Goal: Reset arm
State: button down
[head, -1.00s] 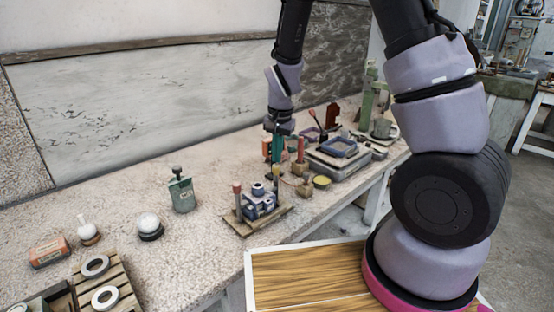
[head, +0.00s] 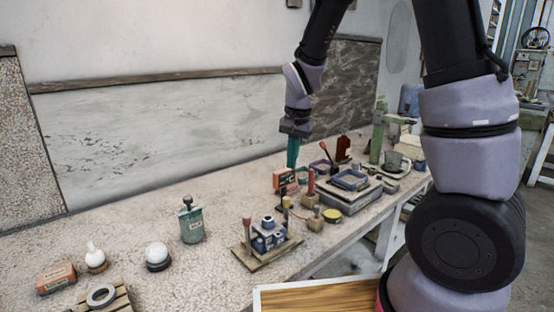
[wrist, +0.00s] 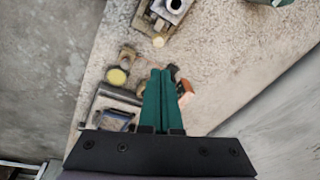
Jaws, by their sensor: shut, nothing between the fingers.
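My gripper (head: 293,152) points down above the workbench, toward its far right part. Its two green fingers lie side by side, closed, with nothing between them; the wrist view shows the shut fingers (wrist: 160,98) too. Below and around the fingertips stand an orange-red box (head: 283,179) and several small tools. The height of the fingertips above these things is hard to tell. My arm reaches over the right side of the head view.
A marbled wall panel (head: 150,130) stands behind. The bench's middle-left surface is fairly clear.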

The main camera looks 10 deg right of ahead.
jog(key=s+d+r+t+y, duration=0.1)
jog(key=s+d+r, duration=0.25)
jog(key=r, duration=0.25)
jog(key=s+d+r+t+y, duration=0.1)
jog(key=s+d+r, duration=0.1)
jog(key=d+r, duration=0.35)
jog(key=s+d+r+n+t, duration=0.1)
jog(key=s+d+r+t, duration=0.2)
jog(key=s+r, duration=0.6)
jog(key=s, duration=0.3)
jog(key=shift+d+r+n+h, duration=0.25)
jog(key=shift+r+n+h, duration=0.1)
jog(key=shift+n+h, duration=0.05)
